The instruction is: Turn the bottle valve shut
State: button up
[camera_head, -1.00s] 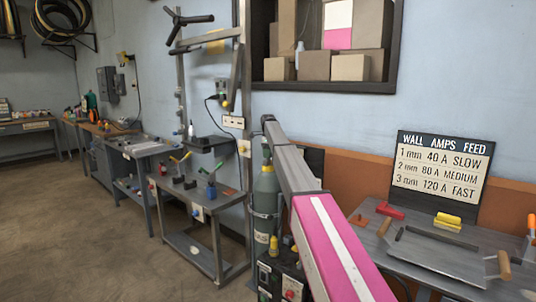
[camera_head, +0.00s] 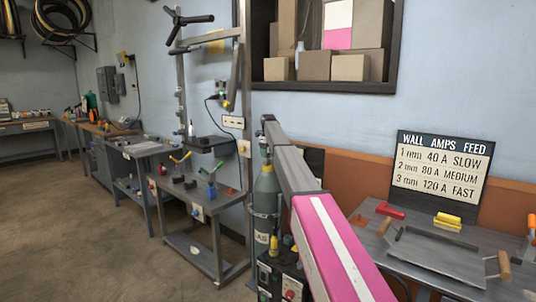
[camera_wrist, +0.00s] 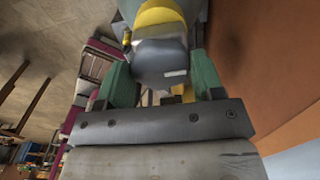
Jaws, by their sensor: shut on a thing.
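The grey-green gas bottle (camera_head: 266,190) stands upright against the wall in the head view, partly behind my arm. In the wrist view, a dark grey-blue valve knob (camera_wrist: 160,66) with a yellow part (camera_wrist: 159,14) behind it sits between the green fingers of my gripper (camera_wrist: 161,78). The fingers lie on either side of the knob and are shut on it. In the head view my arm hides most of the bottle's top, so the valve cannot be made out there. How far the valve is turned cannot be told.
A dark machine (camera_head: 283,276) stands in front of the bottle. A grey workbench (camera_head: 465,278) with a tray is at the right, below a settings sign (camera_head: 440,167). A metal cart (camera_head: 195,251) stands left of the bottle. The floor at the left is clear.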

jog(key=o, duration=0.9)
notch_tip(320, 180, up, 11)
dwell(0.4)
